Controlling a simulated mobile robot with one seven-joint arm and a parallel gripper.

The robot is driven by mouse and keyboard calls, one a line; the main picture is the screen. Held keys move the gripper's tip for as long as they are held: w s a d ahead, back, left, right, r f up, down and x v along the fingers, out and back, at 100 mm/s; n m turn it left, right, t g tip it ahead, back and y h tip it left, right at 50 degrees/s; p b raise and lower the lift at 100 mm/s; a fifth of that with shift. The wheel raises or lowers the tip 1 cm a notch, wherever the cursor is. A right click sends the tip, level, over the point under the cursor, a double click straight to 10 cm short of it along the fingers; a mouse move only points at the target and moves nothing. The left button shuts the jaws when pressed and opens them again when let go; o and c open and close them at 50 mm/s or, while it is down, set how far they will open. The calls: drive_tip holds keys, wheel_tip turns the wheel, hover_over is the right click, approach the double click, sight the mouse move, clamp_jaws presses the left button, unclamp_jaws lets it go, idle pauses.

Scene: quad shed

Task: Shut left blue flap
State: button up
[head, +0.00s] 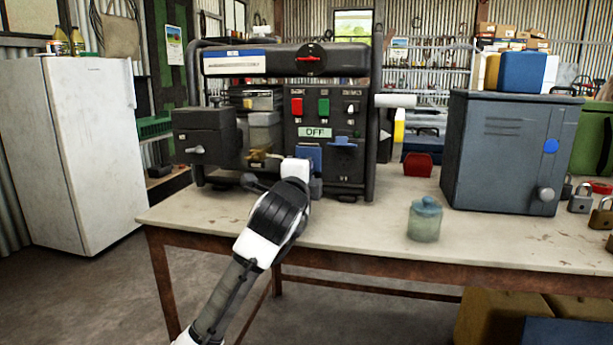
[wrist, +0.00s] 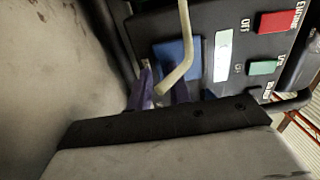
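The left blue flap (head: 309,153) is low on the dark control panel (head: 332,108), under the OFF label; my gripper hides part of it. In the wrist view a blue face (wrist: 178,58) shows beside the white label. The right blue flap (head: 343,141) sticks out from the panel. My gripper (head: 296,168) is right in front of the left flap's lower part; I cannot tell whether they touch. In the wrist view its dark body covers the lower part, with a pale bent bar across the blue face.
The panel belongs to a framed machine on a pale workbench (head: 390,220). A red button (head: 297,107) and a green button (head: 323,106) sit above the flaps. A glass jar (head: 425,220) and a grey metal box (head: 505,150) stand to the right. The bench front between is clear.

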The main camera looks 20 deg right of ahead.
drive_tip(key=shift+o, duration=0.4)
drive_tip(key=p+v, duration=0.1)
drive_tip(key=v, duration=1.3)
drive_tip(key=shift+d, duration=0.1)
